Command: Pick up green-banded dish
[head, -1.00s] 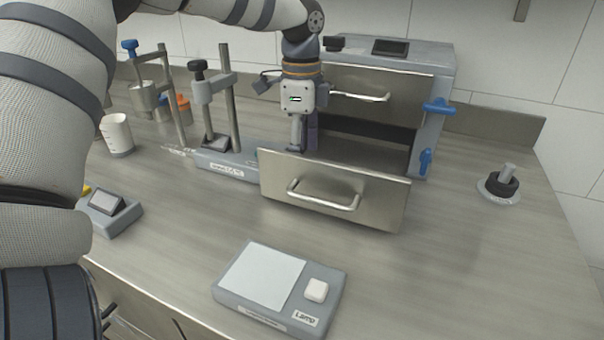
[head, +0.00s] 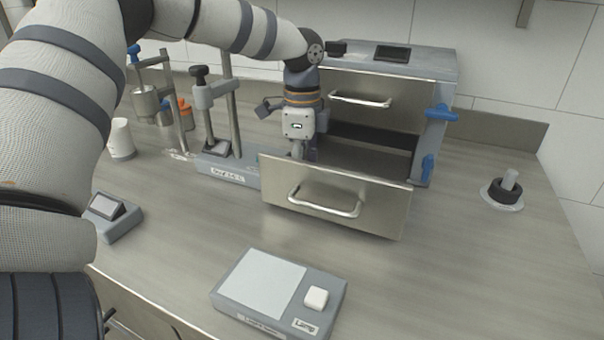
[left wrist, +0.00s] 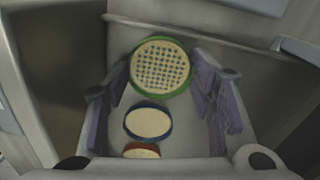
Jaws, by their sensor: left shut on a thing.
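The green-banded dish (left wrist: 161,67) is round and pale with a grid of dark spots, and it shows at the top of the left wrist view. In the head view the left gripper (head: 299,150) points down into the open lower drawer (head: 336,196). Its fingertips and the dishes are hidden there by the drawer front. My right gripper is not in view.
A blue-banded dish (left wrist: 148,122) and a red-banded dish (left wrist: 141,151) lie in the drawer close to the fingers. A stand (head: 222,165) is close left of the drawer. A lamp box (head: 278,293) is in front. The counter right of the drawer is mostly clear.

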